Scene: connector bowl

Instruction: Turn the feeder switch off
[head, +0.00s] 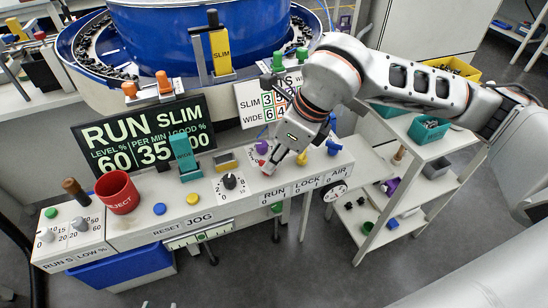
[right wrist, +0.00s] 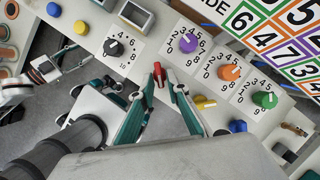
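A red switch lever (right wrist: 158,73) stands on the light panel in the right wrist view. It lies between the fingertips of my right gripper (right wrist: 162,82), which are apart, one on each side; I cannot tell whether they touch it. In the head view my right gripper (head: 270,166) reaches down over the panel by the RUN label (head: 273,195) and mostly hides the lever. A yellow lever (right wrist: 205,103) and a blue one (right wrist: 238,126) stand to its right. Only two separated fingertips of my left gripper (head: 158,304) show at the head view's bottom edge.
A black dial (head: 230,182) sits left of the right gripper, with purple (right wrist: 188,43), orange (right wrist: 229,72) and green (right wrist: 265,99) dials beyond. The blue bowl feeder (head: 200,45) is behind. Shelves (head: 400,205) stand at right.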

